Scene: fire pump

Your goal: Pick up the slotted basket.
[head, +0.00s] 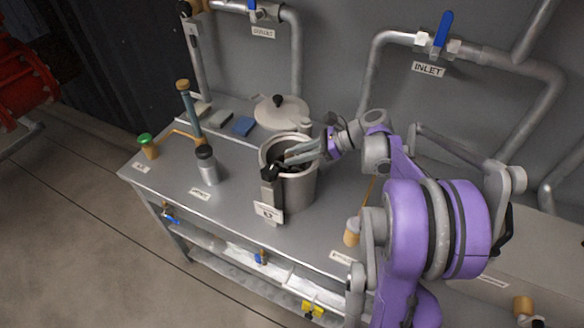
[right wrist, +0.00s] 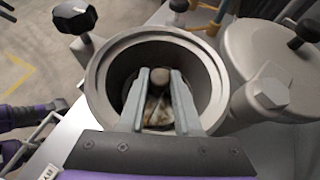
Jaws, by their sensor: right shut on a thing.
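The open grey housing (head: 300,190) stands on the metal bench, and its round rim fills the middle of the right wrist view (right wrist: 98,80). My right gripper (head: 284,160) reaches down into its mouth from the right. In the right wrist view, its fingertips (right wrist: 160,76) are closed on a small round knob inside. The slotted basket (right wrist: 158,112) seems to be the part below the knob, with brownish matter showing between the fingers. Its slots and most of its wall are hidden, and I cannot tell whether it is lifted.
A round lid (head: 282,112) lies behind the housing. A black-knobbed clamp (head: 268,180) stands at its front. Pipes with a blue-handled inlet valve (head: 441,34) run along the wall.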

